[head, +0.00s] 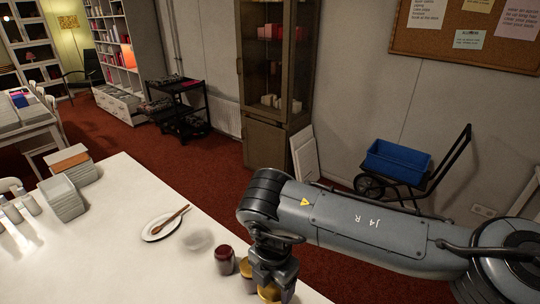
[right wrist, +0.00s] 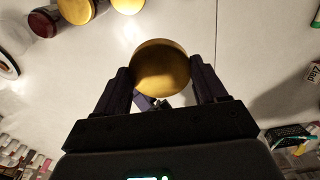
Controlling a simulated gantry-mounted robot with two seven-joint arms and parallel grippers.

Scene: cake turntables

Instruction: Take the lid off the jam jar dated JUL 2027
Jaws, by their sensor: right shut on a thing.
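My right gripper (head: 270,280) is above the near edge of the white table, pointing down. In the right wrist view its fingers (right wrist: 160,78) are shut on a round golden lid (right wrist: 160,62), one on each side. What is under that lid is hidden there, so I cannot tell whether it sits on a jar. A golden-lidded jar shows partly below the gripper in the head view (head: 269,292). A dark red jar (head: 225,260) stands just left of the gripper, and it also shows in the right wrist view (right wrist: 42,23). No JUL 2027 date is readable. My left gripper is out of view.
More golden lids (right wrist: 76,9) are at the top of the right wrist view. A white plate (head: 150,236) with a wooden spoon (head: 172,219) and a clear dish (head: 198,241) lie left of the jars. Stacked grey boxes (head: 62,200) stand farther left. The table between is clear.

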